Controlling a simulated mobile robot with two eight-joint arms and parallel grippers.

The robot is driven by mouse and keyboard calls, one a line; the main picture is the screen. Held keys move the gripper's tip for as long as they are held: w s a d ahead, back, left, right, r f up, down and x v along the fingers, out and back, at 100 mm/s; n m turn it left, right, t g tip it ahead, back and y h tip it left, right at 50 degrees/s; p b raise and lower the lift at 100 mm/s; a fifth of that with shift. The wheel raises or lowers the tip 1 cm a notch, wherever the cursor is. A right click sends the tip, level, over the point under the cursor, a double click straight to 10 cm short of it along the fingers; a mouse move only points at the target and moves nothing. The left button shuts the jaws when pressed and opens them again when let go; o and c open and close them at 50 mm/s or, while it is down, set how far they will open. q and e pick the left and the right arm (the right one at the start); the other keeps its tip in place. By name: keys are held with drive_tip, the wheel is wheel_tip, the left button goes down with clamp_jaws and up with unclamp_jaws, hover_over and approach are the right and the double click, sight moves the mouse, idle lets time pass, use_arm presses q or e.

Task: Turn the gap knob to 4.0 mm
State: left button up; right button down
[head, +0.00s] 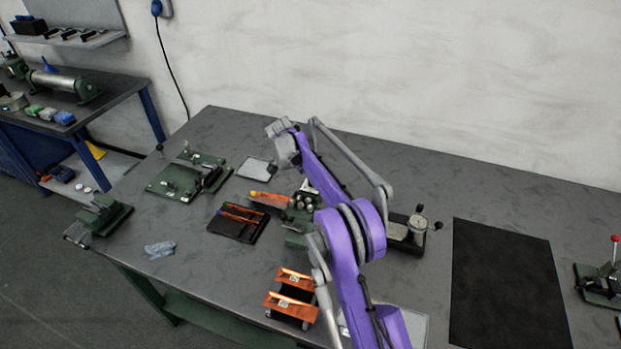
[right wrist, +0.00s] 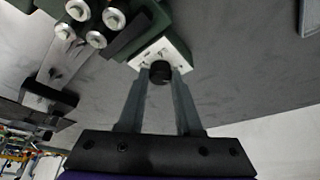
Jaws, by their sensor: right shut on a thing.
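The gap knob (right wrist: 160,73) is a small black cylinder in front of a white plate (right wrist: 176,49) on a green machine (right wrist: 137,32), seen in the right wrist view. My right gripper (right wrist: 161,80) is shut on the knob, one grey finger on each side. The plate's markings are too small to read, so the setting cannot be told. In the head view the green machine (head: 296,215) stands mid-table, partly behind my purple right arm; the knob cannot be made out there. My left gripper is not in view.
Several pale rollers (right wrist: 96,39) sit close beside the knob. In the head view, a black tray (head: 237,236) with copper strips lies left of the machine, a copper-coloured rack (head: 291,298) in front, and a dial gauge stand (head: 417,229) to the right. A black mat (head: 505,285) lies further right.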

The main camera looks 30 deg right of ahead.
drive_tip(key=c, duration=0.6)
unclamp_jaws()
drive_tip(key=v, duration=1)
drive_tip(key=shift+r+p, duration=0.4)
drive_tip(key=shift+a, duration=0.15)
